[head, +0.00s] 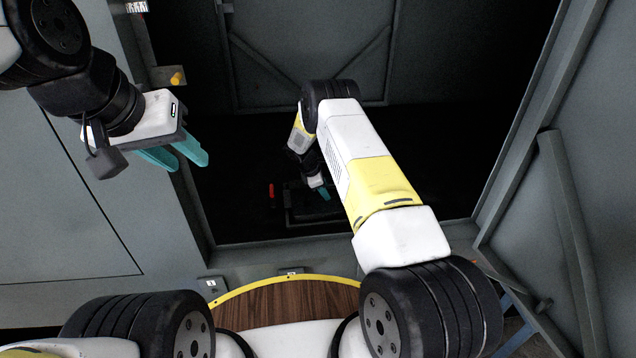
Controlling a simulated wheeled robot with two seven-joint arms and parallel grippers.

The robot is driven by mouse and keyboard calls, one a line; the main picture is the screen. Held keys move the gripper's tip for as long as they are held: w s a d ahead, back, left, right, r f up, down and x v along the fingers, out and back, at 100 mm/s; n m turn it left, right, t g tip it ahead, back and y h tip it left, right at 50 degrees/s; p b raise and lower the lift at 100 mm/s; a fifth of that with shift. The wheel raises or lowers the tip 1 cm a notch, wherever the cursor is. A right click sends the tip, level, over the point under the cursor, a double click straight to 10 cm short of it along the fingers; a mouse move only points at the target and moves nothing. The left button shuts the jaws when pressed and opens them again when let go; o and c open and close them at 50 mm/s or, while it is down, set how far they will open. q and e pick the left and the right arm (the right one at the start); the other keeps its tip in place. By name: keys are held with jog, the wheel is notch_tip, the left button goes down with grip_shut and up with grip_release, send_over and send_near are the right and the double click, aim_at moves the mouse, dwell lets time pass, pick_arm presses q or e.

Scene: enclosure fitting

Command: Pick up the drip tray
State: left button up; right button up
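A dark, low, tray-like shape (297,217) lies on the floor of the black enclosure and may be the drip tray; it is too dark to make out fully. My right gripper (324,191) reaches down into the enclosure just above this shape. Its teal fingertips are small and partly hidden by my own arm, so I cannot tell whether they hold anything. My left gripper (190,163) is at the upper left, in front of the enclosure's left edge. Its two teal fingers are apart with nothing between them.
The enclosure (345,236) is open at the front, with an open grey door (600,150) at the right and a grey panel (60,200) at the left. A small red part (271,190) and a yellow knob (177,78) show at its left side.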

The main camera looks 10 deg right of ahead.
grip_shut()
dwell(1.2)
